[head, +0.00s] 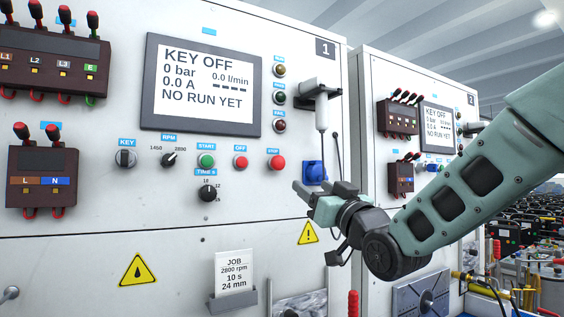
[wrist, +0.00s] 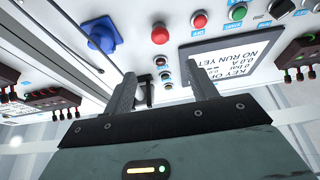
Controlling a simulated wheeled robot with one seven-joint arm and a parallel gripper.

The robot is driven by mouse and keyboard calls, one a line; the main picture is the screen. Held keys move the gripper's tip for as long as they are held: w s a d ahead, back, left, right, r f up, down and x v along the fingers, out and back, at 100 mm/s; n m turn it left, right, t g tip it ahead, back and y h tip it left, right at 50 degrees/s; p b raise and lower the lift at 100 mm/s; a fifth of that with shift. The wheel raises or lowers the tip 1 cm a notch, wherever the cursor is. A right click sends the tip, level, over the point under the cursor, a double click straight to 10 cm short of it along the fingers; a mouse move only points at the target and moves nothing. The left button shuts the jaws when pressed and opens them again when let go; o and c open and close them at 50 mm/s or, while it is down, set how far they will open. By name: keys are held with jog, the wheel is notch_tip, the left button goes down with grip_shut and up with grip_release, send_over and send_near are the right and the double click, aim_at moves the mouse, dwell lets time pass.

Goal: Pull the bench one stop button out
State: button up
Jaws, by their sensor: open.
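The bench one stop button (head: 276,162) is a red round knob under a blue STOP label, at the right end of the control row on the panel marked 1. In the wrist view the stop button (wrist: 159,34) is at the top middle, above and beyond the fingertips. My gripper (head: 314,190) is open and empty, in front of the panel, right of and below the stop button in the head view. In the wrist view my gripper's two fingers (wrist: 160,80) are spread apart with nothing between them. I cannot tell whether the button is pressed in.
The red OFF button (head: 240,162) and green START button (head: 206,161) stand to its left. A blue socket (head: 314,172) is close behind my gripper. A grey bracket (head: 318,90) with a hanging rod sticks out above. The display (head: 203,85) reads KEY OFF. Bench two (head: 420,180) stands right.

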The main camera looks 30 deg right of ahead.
aim_at(280, 163)
jog(key=p+x, duration=0.7)
jog(key=x, duration=0.7)
jog(key=shift+w+r, duration=0.1)
jog(key=shift+w, duration=0.2)
jog(key=shift+p+x, duration=0.5)
jog(key=shift+x, duration=0.25)
